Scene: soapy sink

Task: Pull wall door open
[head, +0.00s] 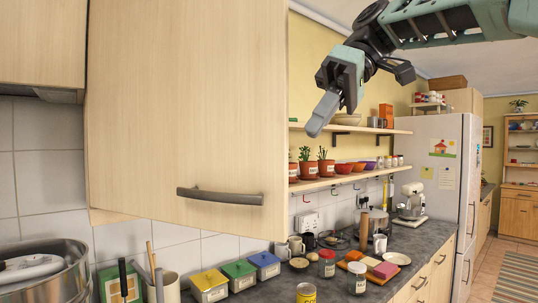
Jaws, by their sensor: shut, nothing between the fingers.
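The wall door (190,110) is a large pale wood panel with a dark grey curved handle (220,196) low near its right edge. Its bottom edge slants down to the right, away from a strip of the cabinet underside (108,216), so it stands swung partly out. The cabinet's inside is hidden behind it. My gripper (321,115) is at the upper right, beyond the door's right edge in the picture. It is shut and empty, pointing down and left, apart from the handle.
Shelves (350,129) with potted plants and bowls line the wall at right. The dark counter (400,240) below holds coloured-lid boxes (238,275), jars, mugs and a mixer. A metal pot (45,275) stands at lower left. A white fridge (440,165) is further back.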

